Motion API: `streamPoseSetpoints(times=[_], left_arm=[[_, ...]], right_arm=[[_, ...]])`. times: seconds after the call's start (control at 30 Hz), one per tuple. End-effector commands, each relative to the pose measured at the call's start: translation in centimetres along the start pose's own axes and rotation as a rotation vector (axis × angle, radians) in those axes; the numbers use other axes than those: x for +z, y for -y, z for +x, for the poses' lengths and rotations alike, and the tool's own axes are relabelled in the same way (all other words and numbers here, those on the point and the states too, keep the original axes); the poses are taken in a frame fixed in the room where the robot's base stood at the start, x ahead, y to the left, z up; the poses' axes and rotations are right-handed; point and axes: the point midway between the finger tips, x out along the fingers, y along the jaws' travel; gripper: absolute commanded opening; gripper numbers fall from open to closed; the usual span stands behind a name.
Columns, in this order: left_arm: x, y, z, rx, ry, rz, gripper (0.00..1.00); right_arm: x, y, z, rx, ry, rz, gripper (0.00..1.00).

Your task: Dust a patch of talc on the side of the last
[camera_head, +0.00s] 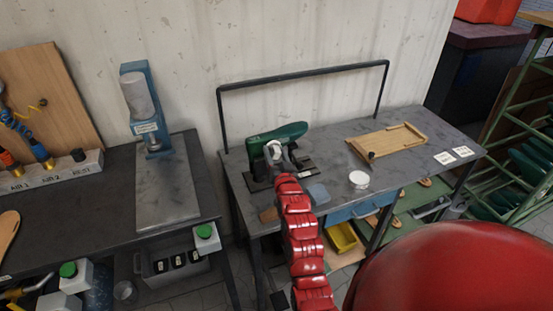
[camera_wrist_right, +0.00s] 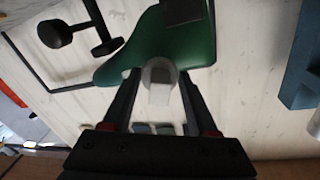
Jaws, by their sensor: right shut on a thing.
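The green last (camera_head: 278,136) is held on a dark stand at the left of the right-hand bench. It also shows as a large green shape in the right wrist view (camera_wrist_right: 170,42). My right gripper (camera_wrist_right: 158,88) is shut on a pale, rounded pad (camera_wrist_right: 159,72), with the pad's front edge overlapping the last's side in that view. I cannot tell whether they touch. In the head view my right gripper (camera_head: 276,157) is at the near side of the last and partly hides it. No talc patch can be made out. My left gripper is not in view.
A white round dish (camera_head: 359,179) and a grey-blue block (camera_head: 318,193) are on the bench to the right of my arm. A wooden tray (camera_head: 385,143) lies farther right, beside two white cards (camera_head: 453,155). A black rail (camera_head: 305,74) rises along the bench's back.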

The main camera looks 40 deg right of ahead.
Motion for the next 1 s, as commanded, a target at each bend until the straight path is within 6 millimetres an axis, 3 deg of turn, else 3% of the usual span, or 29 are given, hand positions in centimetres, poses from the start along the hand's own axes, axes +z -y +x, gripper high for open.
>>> streamPoseSetpoints(times=[1.0], left_arm=[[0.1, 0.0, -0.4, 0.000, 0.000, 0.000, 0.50]], right_arm=[[0.1, -0.1, 1.0, 0.001, 0.001, 0.000, 0.15]])
